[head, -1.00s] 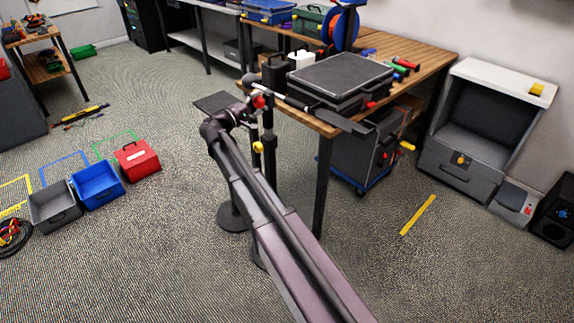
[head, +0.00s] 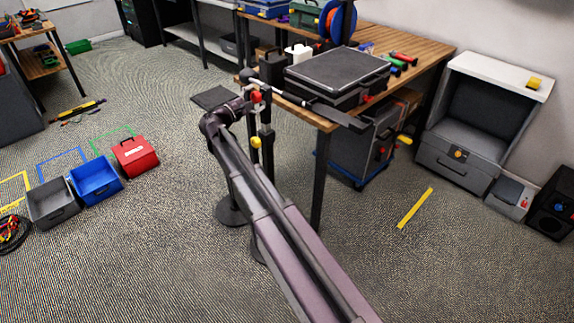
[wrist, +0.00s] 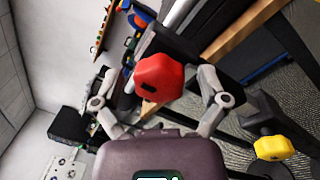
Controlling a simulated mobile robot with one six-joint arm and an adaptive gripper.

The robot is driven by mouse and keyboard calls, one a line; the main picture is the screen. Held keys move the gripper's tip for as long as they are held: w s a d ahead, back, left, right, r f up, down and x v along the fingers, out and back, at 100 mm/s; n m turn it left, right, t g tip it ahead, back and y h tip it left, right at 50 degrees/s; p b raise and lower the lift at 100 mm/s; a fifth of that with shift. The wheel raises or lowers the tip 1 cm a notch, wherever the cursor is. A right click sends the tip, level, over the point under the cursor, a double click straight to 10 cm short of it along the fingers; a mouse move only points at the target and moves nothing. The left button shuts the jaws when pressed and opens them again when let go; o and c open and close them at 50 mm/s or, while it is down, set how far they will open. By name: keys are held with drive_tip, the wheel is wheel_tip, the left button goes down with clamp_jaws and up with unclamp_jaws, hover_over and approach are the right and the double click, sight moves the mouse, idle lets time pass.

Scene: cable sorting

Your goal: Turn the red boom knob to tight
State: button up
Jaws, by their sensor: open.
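The red boom knob (head: 256,97) sits on the stand near the bench's front left corner. In the wrist view the red knob (wrist: 160,78) is faceted, with a small dark slot on its face. My gripper (wrist: 158,88) is open, with one finger on each side of the knob and visible gaps; contact is not seen. In the head view my gripper (head: 245,103) is at the knob, its fingers too small to make out. The dark boom (head: 315,105) runs from the stand rightward past the bench front. Whether the knob is tight cannot be told.
A yellow knob (head: 255,142) is lower on the stand and shows in the wrist view (wrist: 273,148). A black case (head: 337,72) lies on the wooden bench (head: 432,50) behind the boom. Floor bins (head: 97,185) are at left, with open carpet between.

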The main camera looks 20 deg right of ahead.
drive_tip(key=n, duration=0.6)
drive_tip(key=shift+r+y+p, duration=0.1)
drive_tip(key=shift+y+p, duration=0.2)
drive_tip(key=shift+p, duration=0.1)
drive_tip(key=n, duration=0.3)
drive_tip(key=shift+s+a+n+p, duration=0.1)
drive_tip(key=shift+a+n+p, duration=0.05)
drive_tip(key=shift+n+p, duration=0.15)
drive_tip(key=v, duration=1.3)
drive_tip(key=s+d+f+m+g+y+p, duration=0.4)
drive_tip(key=s+d+m+g+y+p, duration=0.15)
drive_tip(key=s+d+m, duration=0.45)
drive_tip(key=s+d+m+g+y+p, duration=0.3)
drive_tip(key=s+m+y+p, duration=0.4)
drive_tip(key=s+m, duration=0.3)
drive_tip(key=shift+s+d+f+g+y+p, duration=0.3)
drive_tip(key=shift+s+g+p, duration=0.2)
drive_tip(key=shift+s, duration=0.8)
drive_tip(key=shift+a, duration=0.1)
drive_tip(key=shift+m, duration=0.3)
